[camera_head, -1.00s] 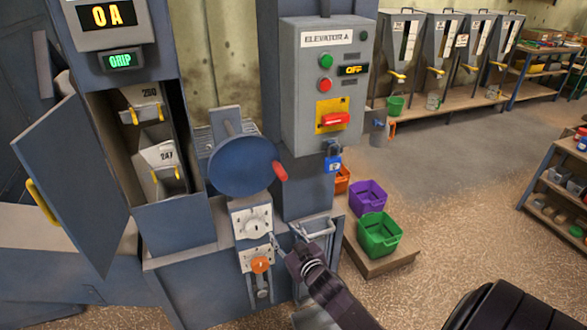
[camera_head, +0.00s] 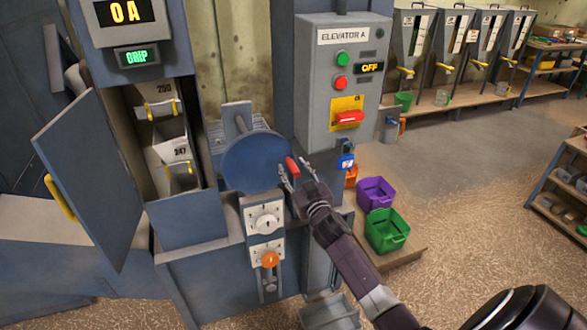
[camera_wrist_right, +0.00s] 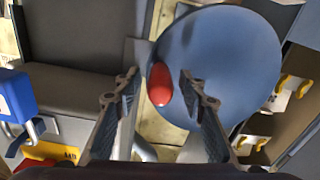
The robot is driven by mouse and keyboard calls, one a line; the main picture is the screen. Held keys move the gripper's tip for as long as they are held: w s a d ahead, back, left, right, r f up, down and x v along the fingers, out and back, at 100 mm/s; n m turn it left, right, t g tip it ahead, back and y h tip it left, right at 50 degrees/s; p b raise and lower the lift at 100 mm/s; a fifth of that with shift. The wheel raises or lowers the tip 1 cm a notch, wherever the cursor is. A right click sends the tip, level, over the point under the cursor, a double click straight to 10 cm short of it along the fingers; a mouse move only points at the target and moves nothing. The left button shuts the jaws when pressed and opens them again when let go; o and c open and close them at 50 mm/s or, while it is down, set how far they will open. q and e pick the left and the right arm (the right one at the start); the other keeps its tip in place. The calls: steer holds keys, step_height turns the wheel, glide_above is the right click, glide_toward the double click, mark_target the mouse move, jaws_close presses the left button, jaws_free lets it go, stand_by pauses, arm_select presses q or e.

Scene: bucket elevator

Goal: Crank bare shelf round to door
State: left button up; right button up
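The blue crank disc (camera_head: 255,160) stands on the elevator's front, with a red handle (camera_head: 292,167) at its right rim. My right gripper (camera_head: 288,177) is at the handle with its fingers spread. In the right wrist view the red handle (camera_wrist_right: 160,86) lies between the two open fingers (camera_wrist_right: 158,85), nearer the left one; I cannot tell whether it touches. Left of the crank the elevator door (camera_head: 90,180) hangs open. Inside, bucket 250 (camera_head: 157,100) sits above bucket 247 (camera_head: 178,155). No bare shelf shows in the opening. My left gripper is not in view.
The control box (camera_head: 345,85) reads OFF and has a red switch and a blue padlock (camera_head: 346,161). The displays read 0A and GRIP (camera_head: 137,56). Dials and an orange knob (camera_head: 270,259) sit below the crank. Purple (camera_head: 376,193) and green (camera_head: 386,231) bins stand at right.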

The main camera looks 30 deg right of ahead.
steer(key=shift+w, duration=0.1)
steer(key=shift+c, duration=0.5)
jaws_close()
steer(key=shift+r, duration=0.1)
